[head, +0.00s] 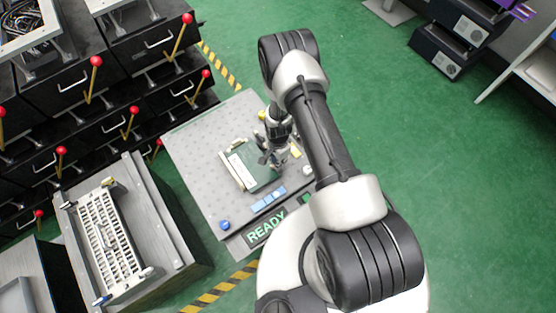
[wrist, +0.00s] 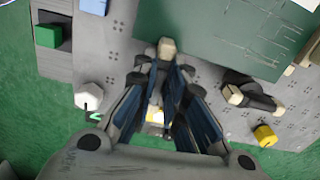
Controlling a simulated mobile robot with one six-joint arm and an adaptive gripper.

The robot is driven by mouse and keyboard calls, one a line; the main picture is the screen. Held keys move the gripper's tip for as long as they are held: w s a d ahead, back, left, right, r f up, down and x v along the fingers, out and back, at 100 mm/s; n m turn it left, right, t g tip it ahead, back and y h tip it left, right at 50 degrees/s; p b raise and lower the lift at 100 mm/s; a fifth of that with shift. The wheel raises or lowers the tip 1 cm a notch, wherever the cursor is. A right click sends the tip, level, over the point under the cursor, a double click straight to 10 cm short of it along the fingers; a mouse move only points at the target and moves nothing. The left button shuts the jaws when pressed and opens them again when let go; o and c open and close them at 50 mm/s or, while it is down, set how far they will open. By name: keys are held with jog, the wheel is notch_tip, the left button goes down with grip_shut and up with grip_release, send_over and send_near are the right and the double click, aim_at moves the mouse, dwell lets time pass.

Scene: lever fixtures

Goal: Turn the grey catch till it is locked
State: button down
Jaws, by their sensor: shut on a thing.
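My gripper (head: 271,157) is at the edge of a green box-like fixture (head: 262,178) on the grey perforated table. In the wrist view my gripper (wrist: 168,62) has its fingers close together on the grey catch (wrist: 167,46). Only the catch's pale, blocky end shows at the fingertips, beside the edge of the green panel (wrist: 215,30). The fingers hide the rest of it, so its angle is hard to tell. A second, dark lever (wrist: 252,96) with a pale end sits to the right, apart from the fingers.
The wrist view shows a white knob (wrist: 88,97) at left, a yellow cylinder (wrist: 265,135) at right and a green block (wrist: 48,36) in a dark recess. In the head view, blue blocks (head: 268,200) and a READY sign (head: 266,231) lie along the table's near edge. Red-knobbed levers (head: 96,62) stand left.

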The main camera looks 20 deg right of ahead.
jog(key=shift+m, duration=0.5)
jog(key=c, duration=1.6)
grip_release()
jog(key=shift+c, duration=0.2)
notch_tip(320, 180, up, 12)
